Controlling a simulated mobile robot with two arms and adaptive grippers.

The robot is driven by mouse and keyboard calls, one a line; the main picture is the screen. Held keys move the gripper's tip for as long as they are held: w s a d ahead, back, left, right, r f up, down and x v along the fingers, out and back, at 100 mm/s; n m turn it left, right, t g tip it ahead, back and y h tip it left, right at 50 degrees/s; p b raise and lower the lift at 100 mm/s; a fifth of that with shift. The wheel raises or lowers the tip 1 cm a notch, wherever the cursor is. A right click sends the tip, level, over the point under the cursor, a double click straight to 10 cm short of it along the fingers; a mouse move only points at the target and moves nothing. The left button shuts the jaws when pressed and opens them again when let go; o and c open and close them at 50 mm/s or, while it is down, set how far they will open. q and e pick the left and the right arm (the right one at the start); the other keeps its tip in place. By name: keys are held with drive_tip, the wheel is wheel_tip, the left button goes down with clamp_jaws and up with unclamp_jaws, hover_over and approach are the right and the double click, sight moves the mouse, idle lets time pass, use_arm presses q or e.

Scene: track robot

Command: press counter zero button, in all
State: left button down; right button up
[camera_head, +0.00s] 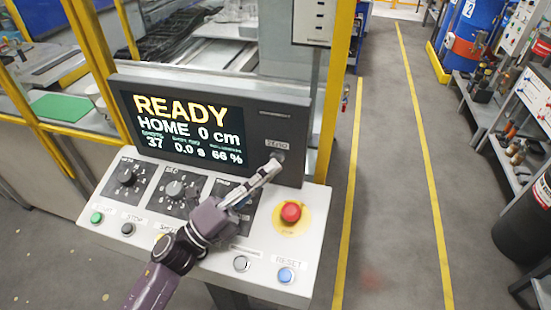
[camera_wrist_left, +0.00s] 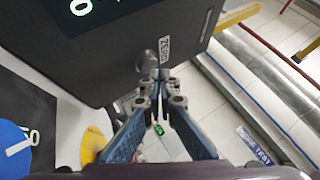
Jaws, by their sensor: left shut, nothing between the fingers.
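The control panel's screen (camera_head: 188,127) reads READY, HOME 0 cm, with 37 at its lower left. A small round grey button (camera_head: 278,156) sits right of the screen under a ZERO label; this button (camera_wrist_left: 147,62) also shows in the left wrist view beside its label. My left gripper (camera_head: 272,166) is shut and empty, its tips at the button's lower edge. In the left wrist view my left gripper (camera_wrist_left: 160,80) points at the panel face, tips just below and right of the button. I cannot tell whether they touch it. My right gripper is not in view.
The sloped console below carries a red emergency button (camera_head: 291,212), a blue reset button (camera_head: 286,275), a green button (camera_head: 97,217) and several knobs. A yellow post (camera_head: 335,95) stands right of the panel. The aisle floor (camera_head: 390,200) beyond is clear.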

use_arm(q)
drive_tip(key=shift+w+d, duration=0.15)
drive_tip(key=shift+w, duration=0.3)
idle(0.5)
drive_tip(key=shift+s, duration=0.15)
drive_tip(key=shift+s+a, duration=0.3)
drive_tip(key=shift+s, duration=0.4)
drive_tip(key=s, duration=0.1)
drive_tip(key=s+a, duration=0.1)
drive_tip(key=s, duration=0.2)
drive_tip(key=shift+s+a, duration=0.25)
drive_tip(key=shift+s, duration=0.15)
idle(0.8)
